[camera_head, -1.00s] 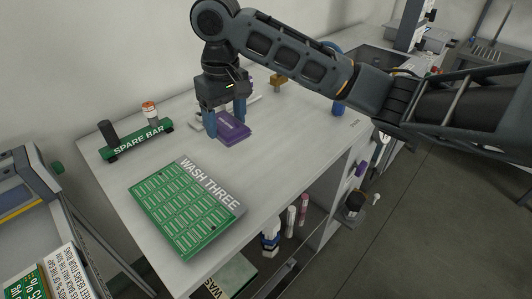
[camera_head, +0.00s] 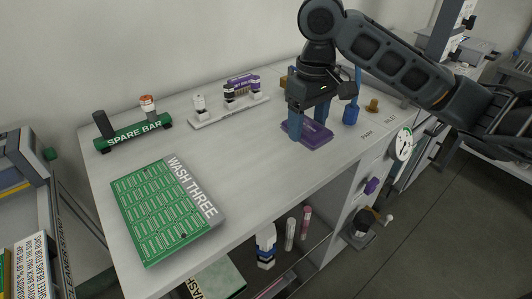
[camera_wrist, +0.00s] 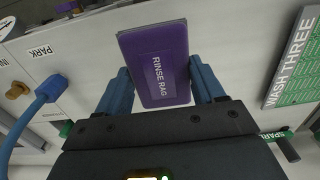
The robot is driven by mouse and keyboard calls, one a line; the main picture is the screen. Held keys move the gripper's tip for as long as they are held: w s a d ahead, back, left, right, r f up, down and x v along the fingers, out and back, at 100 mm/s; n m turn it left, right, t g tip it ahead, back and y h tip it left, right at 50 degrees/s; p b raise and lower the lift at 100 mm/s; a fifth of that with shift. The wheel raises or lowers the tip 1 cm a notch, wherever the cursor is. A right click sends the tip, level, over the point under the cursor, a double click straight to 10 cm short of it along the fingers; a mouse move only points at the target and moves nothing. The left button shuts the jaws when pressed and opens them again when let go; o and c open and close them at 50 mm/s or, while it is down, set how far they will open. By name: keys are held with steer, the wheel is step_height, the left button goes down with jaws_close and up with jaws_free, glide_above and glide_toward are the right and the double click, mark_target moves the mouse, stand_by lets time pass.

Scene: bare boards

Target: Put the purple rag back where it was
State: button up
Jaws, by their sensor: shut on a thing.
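The purple rag (camera_head: 314,138) is a flat folded slab lettered "RINSE RAG". My gripper (camera_head: 308,127) points down over the bench with its blue fingers shut on the two sides of the rag. In the wrist view the rag (camera_wrist: 156,42) sits between the two fingers, its far part reaching beyond them. The rag is at or just above the bench top; I cannot tell whether it touches. The "PARK" marking (camera_head: 367,134) is on the bench to the right of the rag, and it also shows in the wrist view (camera_wrist: 39,52).
On the white bench (camera_head: 245,155) are a green "WASH THREE" board (camera_head: 150,215), a "SPARE BAR" (camera_head: 135,135) and a white rack (camera_head: 225,115) with a purple-white piece. Bench between board and rag is clear.

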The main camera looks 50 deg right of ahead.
glide_above(266, 162)
step_height(266, 162, down, 6)
steer(key=shift+r, duration=0.2)
steer(key=shift+f, duration=1.9)
steer(key=shift+f, duration=0.1)
steer(key=o, duration=0.9)
steer(key=shift+o, duration=0.2)
step_height(266, 162, up, 12)
steer(key=p, duration=0.1)
